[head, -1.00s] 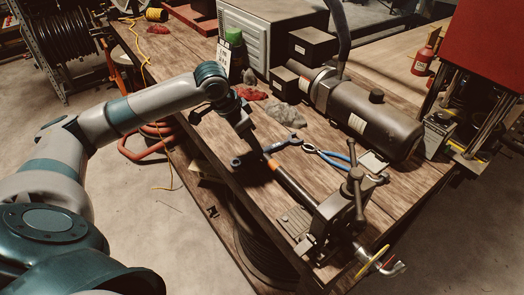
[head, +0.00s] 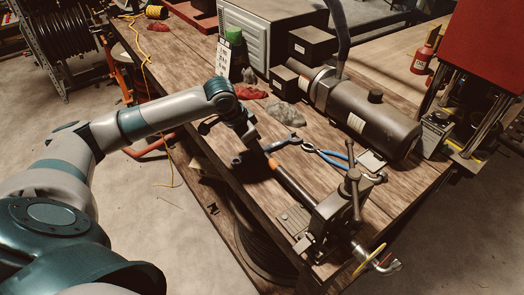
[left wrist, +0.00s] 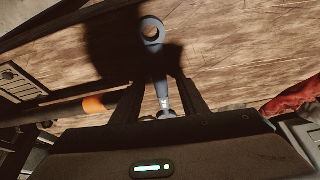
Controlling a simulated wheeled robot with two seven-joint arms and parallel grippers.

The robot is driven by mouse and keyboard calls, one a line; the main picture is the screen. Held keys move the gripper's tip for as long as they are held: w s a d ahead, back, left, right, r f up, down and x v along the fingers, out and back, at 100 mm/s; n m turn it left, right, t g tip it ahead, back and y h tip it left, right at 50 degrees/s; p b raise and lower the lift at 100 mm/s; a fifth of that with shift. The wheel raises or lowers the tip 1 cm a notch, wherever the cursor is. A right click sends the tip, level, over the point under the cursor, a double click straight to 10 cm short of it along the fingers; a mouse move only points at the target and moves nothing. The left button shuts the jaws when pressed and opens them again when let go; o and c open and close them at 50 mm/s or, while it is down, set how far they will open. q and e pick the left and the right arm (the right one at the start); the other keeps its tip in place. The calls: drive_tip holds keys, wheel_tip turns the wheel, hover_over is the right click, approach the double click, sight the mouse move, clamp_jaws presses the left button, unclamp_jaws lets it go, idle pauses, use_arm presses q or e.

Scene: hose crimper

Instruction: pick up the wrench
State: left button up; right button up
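The wrench lies on the wooden bench near its front left edge. In the head view its blue-grey open end (head: 290,140) shows to the right of my left gripper (head: 258,150), and its ring end shows to the left. In the left wrist view the wrench's ring end (left wrist: 152,31) is beyond the fingertips. Its shaft runs back between the two fingers of my left gripper (left wrist: 160,88). The fingers stand apart on either side of the shaft, with a gap visible. Whether they reach down to bench level is hard to tell. My right gripper is not in view.
A dark hose with an orange band (head: 294,186) runs close beside the gripper to a vise-like crimper (head: 335,215). Blue-handled pliers (head: 325,154) lie to the right. Red and grey rags (head: 284,114), a bottle and a dark cylindrical motor (head: 375,115) stand behind.

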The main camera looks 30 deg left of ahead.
use_arm(q)
clamp_jaws()
idle(0.5)
drive_tip(key=shift+w+r, duration=0.1)
drive_tip(key=shift+r, duration=0.05)
drive_tip(key=shift+r+b, duration=0.3)
drive_tip(key=shift+r, duration=0.1)
wheel_tip(320, 180, up, 2)
drive_tip(key=shift+r+b, duration=0.25)
drive_tip(key=shift+b, duration=0.3)
drive_tip(key=d+r+b, duration=0.2)
drive_tip(key=d+r, duration=0.5)
drive_tip(key=d, duration=0.4)
drive_tip(key=shift+s+d+r, duration=0.25)
drive_tip(key=shift+s+d, duration=0.1)
drive_tip(key=shift+s, duration=0.05)
